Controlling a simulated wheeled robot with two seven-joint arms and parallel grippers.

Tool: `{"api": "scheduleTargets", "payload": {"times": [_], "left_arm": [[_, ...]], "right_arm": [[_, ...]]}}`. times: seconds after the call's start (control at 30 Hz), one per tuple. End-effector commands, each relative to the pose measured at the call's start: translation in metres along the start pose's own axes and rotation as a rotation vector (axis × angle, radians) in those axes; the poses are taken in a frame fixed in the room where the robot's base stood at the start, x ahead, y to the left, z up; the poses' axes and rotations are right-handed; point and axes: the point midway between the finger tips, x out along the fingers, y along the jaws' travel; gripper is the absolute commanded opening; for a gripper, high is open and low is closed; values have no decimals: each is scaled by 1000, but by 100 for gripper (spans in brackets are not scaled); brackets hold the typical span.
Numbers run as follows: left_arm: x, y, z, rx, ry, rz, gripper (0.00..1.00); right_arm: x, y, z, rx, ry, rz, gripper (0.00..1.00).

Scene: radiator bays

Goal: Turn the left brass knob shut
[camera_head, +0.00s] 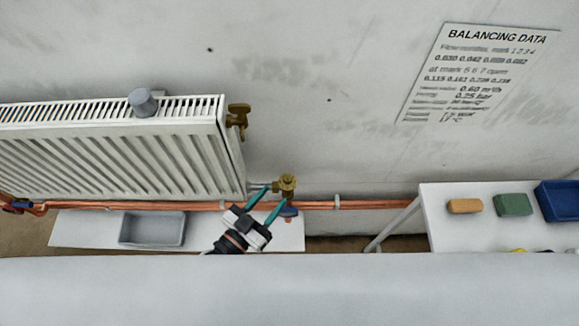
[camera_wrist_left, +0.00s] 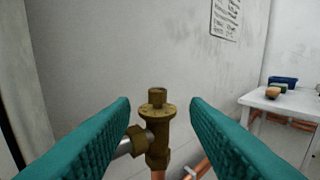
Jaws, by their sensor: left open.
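A brass valve (camera_head: 286,187) with a round flange and a small square top stands at the radiator's lower right corner. It also shows upright in the left wrist view (camera_wrist_left: 157,122), joined to a pipe at its left. A second brass fitting (camera_head: 238,115) is at the radiator's upper right corner. I cannot tell which one the task calls left. My left gripper (camera_head: 273,196) is open, its teal fingers pointing at the lower valve. In the wrist view the valve appears between the fingertips (camera_wrist_left: 159,104), with a visible gap on each side. My right gripper is not in view.
The white radiator (camera_head: 110,150) is to the left. Copper pipes (camera_head: 365,205) run along the wall. A low white shelf holds a grey tray (camera_head: 152,229). A white table (camera_head: 440,230) at right holds an orange block (camera_head: 465,206), a green block (camera_head: 513,205) and a blue bin (camera_head: 560,201).

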Motion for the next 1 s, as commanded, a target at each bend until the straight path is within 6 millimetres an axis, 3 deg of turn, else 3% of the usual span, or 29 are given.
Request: {"api": "scheduleTargets", "payload": {"times": [0.2, 0.43, 0.6, 0.87, 1.0], "left_arm": [[48, 0, 3, 3, -4, 0, 42], [83, 0, 2, 2, -2, -1, 42], [94, 0, 1, 3, -1, -1, 42], [95, 0, 1, 2, 0, -1, 42], [95, 0, 1, 2, 0, -1, 24]], "right_arm": [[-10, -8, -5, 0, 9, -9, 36], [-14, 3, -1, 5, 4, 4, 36], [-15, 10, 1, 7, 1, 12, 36], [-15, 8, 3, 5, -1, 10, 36], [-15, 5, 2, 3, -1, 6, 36]]}}
